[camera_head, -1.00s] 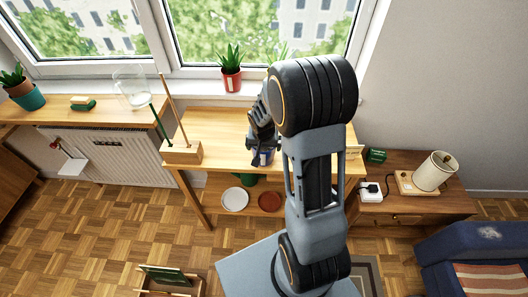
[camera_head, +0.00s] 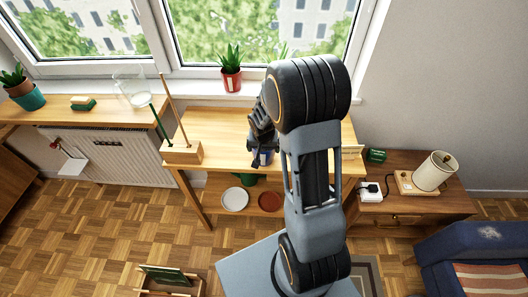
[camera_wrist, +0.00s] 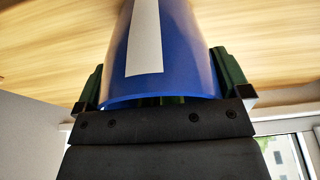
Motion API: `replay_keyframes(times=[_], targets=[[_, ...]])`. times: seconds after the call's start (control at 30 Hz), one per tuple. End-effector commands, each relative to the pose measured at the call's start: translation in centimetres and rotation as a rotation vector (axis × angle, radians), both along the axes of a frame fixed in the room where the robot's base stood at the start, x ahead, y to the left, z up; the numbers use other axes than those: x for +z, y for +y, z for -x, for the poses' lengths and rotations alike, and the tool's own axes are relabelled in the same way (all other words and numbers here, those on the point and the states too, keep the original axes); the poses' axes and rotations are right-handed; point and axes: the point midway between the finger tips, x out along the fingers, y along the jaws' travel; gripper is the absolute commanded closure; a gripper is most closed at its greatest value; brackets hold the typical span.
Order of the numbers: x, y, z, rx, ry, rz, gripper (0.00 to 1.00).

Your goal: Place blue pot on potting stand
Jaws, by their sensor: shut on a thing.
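The blue pot (camera_wrist: 190,60) fills the middle of the wrist view, with a white label strip on its side. My gripper (camera_wrist: 160,85) is shut on it, with a green-padded finger at each side. In the head view my gripper (camera_head: 262,143) hangs over the wooden potting stand (camera_head: 222,125) below the window. Only a small blue part of the pot (camera_head: 266,158) shows there beneath the gripper. My arm hides the stand's right part. I cannot tell whether the pot touches the top.
A wooden holder (camera_head: 182,154) with upright sticks stands at the stand's left end. A red pot (camera_head: 231,80) with a plant is on the sill behind. A white dish (camera_head: 235,199) and a brown saucer (camera_head: 270,202) lie on the lower shelf. The top's left-middle is clear.

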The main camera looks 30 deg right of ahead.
Motion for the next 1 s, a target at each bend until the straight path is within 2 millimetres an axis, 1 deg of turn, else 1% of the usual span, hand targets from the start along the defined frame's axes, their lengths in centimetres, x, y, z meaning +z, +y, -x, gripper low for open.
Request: replay_keyframes(times=[0.17, 0.27, 0.37, 0.47, 0.57, 0.7, 0.77, 0.9, 1.0], targets=[[0.2, 0.0, -0.1, 0.0, -0.002, 0.0, 0.48], [0.8, 0.0, -0.1, 0.0, -0.003, 0.002, 0.48], [1.8, -0.1, -0.1, -0.001, -0.006, 0.002, 0.48], [3.5, 0.0, -0.1, 0.0, -0.007, 0.002, 0.48], [5.2, -0.2, 1.5, -0.001, -0.008, 0.002, 0.48], [8.1, -0.4, 3.9, -0.002, -0.009, 0.002, 0.48], [9.2, -0.5, 4.9, -0.002, -0.008, 0.002, 0.48], [10.4, -0.8, 7.9, -0.003, -0.006, 0.001, 0.48], [11.2, -1.0, 9.6, -0.003, -0.006, 0.001, 0.48]])
